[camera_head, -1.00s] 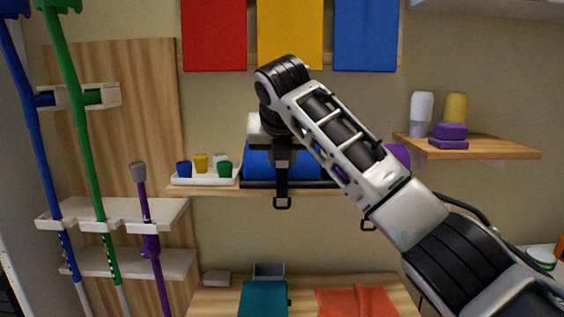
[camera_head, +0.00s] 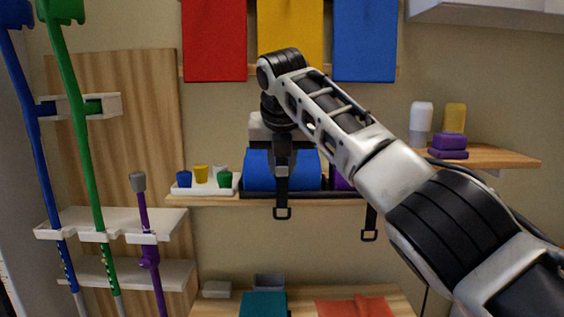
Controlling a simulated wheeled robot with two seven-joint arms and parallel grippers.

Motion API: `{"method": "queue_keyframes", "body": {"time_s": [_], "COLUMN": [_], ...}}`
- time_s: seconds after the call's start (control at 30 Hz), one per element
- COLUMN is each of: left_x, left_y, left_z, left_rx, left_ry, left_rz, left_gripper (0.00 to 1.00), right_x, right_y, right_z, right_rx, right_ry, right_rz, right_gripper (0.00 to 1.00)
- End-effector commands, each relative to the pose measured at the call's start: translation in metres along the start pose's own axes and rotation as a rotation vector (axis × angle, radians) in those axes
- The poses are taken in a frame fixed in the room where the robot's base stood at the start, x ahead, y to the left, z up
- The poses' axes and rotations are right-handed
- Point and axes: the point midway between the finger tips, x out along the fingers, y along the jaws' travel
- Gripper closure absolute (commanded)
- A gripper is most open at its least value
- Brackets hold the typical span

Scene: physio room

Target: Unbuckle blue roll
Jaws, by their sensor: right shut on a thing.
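The blue roll (camera_head: 256,172) lies on its side in a dark cradle on the wall shelf. A black strap (camera_head: 282,195) runs down its front and hangs below the shelf edge, ending in a square buckle or ring (camera_head: 282,213). My right gripper (camera_head: 281,166) is in front of the roll at the top of this strap, pointing down. It is shut on the strap as far as I can see; its fingertips are partly hidden by the wrist. My right arm comes in from the lower right. My left gripper is not in view.
A white tray of coloured cups (camera_head: 205,191) stands left of the roll. A purple roll (camera_head: 342,184) is mostly hidden behind my arm, with another strap (camera_head: 369,223) below. The right shelf (camera_head: 495,156) holds bottles and purple blocks. Canes (camera_head: 90,150) stand at the left.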

Motion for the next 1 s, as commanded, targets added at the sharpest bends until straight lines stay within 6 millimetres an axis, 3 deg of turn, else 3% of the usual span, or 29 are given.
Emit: {"method": "queue_keyframes", "body": {"time_s": [0.1,0.13,0.2,0.5,0.63,0.77,1.0], "left_x": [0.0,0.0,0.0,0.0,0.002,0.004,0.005], "left_y": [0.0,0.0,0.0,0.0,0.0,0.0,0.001], "left_z": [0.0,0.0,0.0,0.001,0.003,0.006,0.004], "left_rx": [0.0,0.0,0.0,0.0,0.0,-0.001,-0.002], "left_ry": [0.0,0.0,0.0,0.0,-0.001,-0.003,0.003], "left_rz": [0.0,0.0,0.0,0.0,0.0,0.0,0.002], "left_gripper": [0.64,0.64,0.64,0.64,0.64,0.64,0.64], "right_x": [0.002,0.002,0.002,0.0,-0.01,-0.034,-0.095], "right_y": [0.0,0.0,0.0,0.0,0.0,0.0,0.0], "right_z": [-0.001,-0.001,-0.001,0.0,0.0,0.0,0.001], "right_rx": [0.0,0.0,0.0,0.0,0.0,0.0,0.0], "right_ry": [0.004,0.004,0.004,0.001,-0.002,-0.005,-0.003], "right_rz": [0.0,0.0,0.0,0.0,0.001,0.001,0.001], "right_gripper": [0.99,0.74,0.55,0.55,0.55,0.55,0.55]}}
